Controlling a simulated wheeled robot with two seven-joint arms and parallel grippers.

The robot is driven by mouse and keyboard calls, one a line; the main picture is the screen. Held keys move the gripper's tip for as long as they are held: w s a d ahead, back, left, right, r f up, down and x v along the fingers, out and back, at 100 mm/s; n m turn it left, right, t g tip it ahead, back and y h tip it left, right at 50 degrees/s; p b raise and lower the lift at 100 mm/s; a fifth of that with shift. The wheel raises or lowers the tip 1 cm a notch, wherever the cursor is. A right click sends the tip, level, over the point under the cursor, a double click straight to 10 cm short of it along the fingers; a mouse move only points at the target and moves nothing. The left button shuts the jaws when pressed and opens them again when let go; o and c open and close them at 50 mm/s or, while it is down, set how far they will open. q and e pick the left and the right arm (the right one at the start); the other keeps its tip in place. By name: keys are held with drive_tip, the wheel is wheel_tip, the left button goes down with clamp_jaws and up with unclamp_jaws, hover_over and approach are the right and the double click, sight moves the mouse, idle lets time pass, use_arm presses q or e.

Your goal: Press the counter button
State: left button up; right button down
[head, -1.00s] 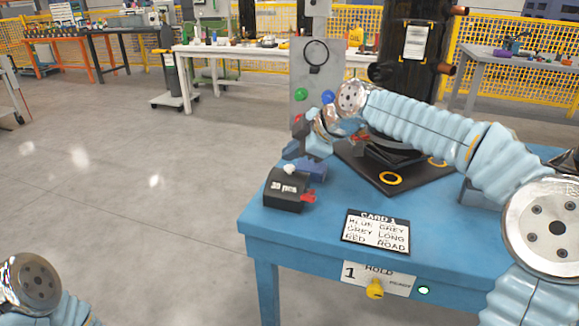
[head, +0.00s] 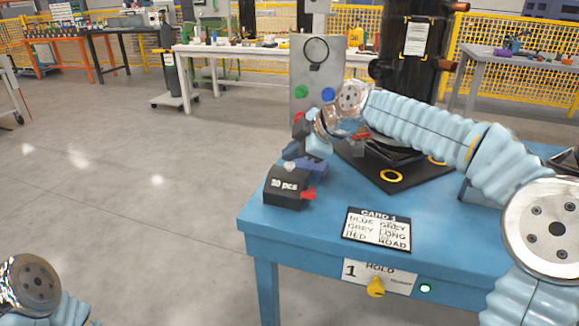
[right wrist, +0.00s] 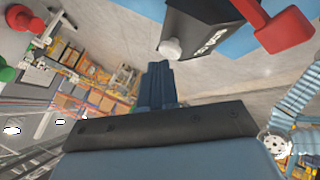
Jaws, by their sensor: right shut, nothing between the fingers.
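The counter (head: 284,190) is a black box with a white "pcs" label and a red lever (head: 308,194) at its side. It stands on the left part of the blue table. Its white button (head: 290,166) is on top and also shows in the right wrist view (right wrist: 170,48). My right gripper (head: 291,154) is shut and empty, with its fingertips close above the button. In the right wrist view the blue fingers (right wrist: 158,72) end just beside the button; I cannot tell whether they touch. My left gripper is out of view.
The blue table (head: 260,232) holds a printed card (head: 376,230) and a black mat (head: 365,172) with yellow rings. A grey panel (head: 303,75) with green and blue knobs rises behind my right gripper. Open floor lies to the left.

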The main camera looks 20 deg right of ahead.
sight(293, 165)
drive_tip(key=shift+f+b, duration=0.5)
drive_tip(key=shift+f, duration=0.1)
idle(0.7)
drive_tip(key=shift+r, duration=0.1)
drive_tip(key=shift+r+p, duration=0.7)
drive_tip(key=shift+r, duration=0.2)
drive_tip(key=shift+r, duration=0.15)
wheel_tip(293, 165, up, 5)
drive_tip(key=p, duration=0.4)
drive_tip(key=shift+f, duration=0.2)
idle(2.1)
wheel_tip(293, 165, up, 4)
drive_tip(key=shift+f+p, duration=0.1)
drive_tip(key=shift+p, duration=0.6)
